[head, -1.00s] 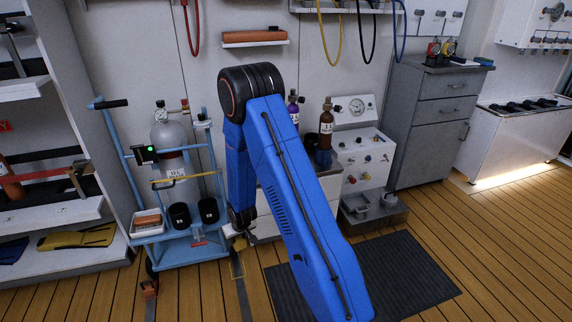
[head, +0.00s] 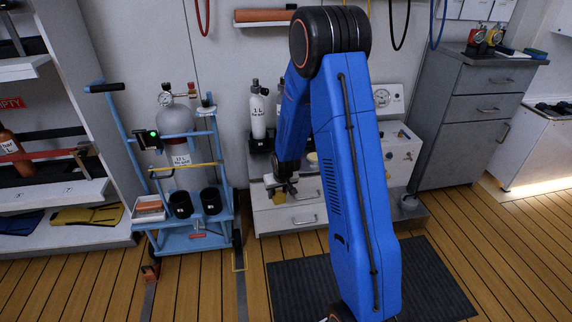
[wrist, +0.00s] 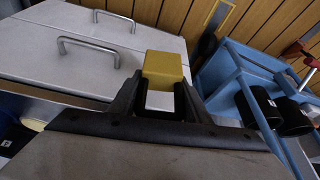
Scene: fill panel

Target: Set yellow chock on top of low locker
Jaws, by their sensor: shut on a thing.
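My gripper (head: 281,186) is shut on the yellow chock (wrist: 163,68). In the wrist view the chock sits between the two black fingers, its far part sticking out beyond them. In the head view the chock (head: 279,197) shows small and partly covered below the gripper. The low locker (head: 268,222) is a pale drawer unit with metal handles. The gripper and chock are in front of its upper drawer, below its top. In the wrist view the locker's drawer front (wrist: 85,70) lies to the left of the chock. My blue arm hides the locker's right part.
A white bottle (head: 258,115) stands at the locker's back. A blue cart (head: 190,240) with a cylinder is close on the left, an orange chock (head: 150,274) at its wheel. A white gauge panel (head: 402,150) and tall grey cabinet (head: 460,125) are on the right.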

